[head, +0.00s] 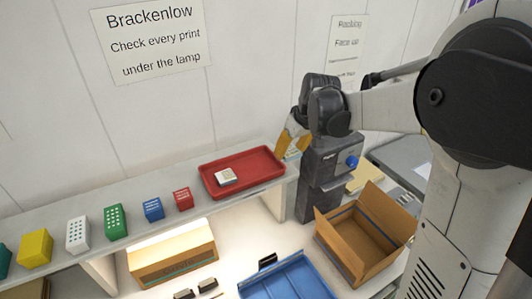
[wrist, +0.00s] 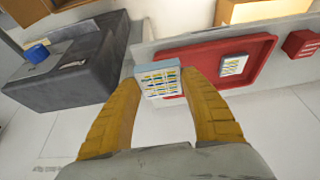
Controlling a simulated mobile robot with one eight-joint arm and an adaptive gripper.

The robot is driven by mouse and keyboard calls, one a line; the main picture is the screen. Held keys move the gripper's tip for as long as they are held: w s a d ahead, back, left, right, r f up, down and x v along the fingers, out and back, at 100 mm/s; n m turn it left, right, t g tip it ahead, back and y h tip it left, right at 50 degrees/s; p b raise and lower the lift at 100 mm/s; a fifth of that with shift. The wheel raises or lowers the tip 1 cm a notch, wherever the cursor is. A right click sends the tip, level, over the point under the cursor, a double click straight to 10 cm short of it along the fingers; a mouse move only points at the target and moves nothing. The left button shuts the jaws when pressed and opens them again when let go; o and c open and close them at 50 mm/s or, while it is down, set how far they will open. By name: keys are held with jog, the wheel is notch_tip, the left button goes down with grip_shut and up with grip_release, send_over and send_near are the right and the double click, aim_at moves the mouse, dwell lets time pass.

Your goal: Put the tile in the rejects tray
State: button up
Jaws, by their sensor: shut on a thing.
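My gripper (head: 296,142) is beside the right end of the red tray (head: 260,166) on the shelf. In the wrist view, its yellow fingers (wrist: 163,86) are shut on a pale blue-grey tile (wrist: 160,81) whose face has rows of yellow and blue marks. The red tray (wrist: 203,68) lies beyond and to the right of the held tile there. A small whitish tile (head: 226,177) lies inside the tray, and it also shows in the wrist view (wrist: 233,65). I see no readable label on the tray.
Several coloured blocks, among them a red one (head: 183,199) and a blue one (head: 153,209), stand left of the tray. A dark machine with a blue knob (head: 351,162) stands right of the shelf. An open cardboard box (head: 345,245) and a blue tray (head: 285,282) are lower down.

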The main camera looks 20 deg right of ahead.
jog(key=shift+w+a, duration=0.2)
jog(key=shift+w, duration=0.15)
send_over(257, 167)
jog(key=f, duration=0.4)
jog(key=s+f+p, duration=0.1)
jog(key=f, duration=0.1)
jog(key=shift+d+f, duration=0.15)
jog(key=shift+f, duration=0.1)
notch_tip(257, 167, down, 4)
jog(key=shift+w+f, duration=0.1)
jog(key=shift+f, duration=0.1)
jog(key=o, duration=1.2)
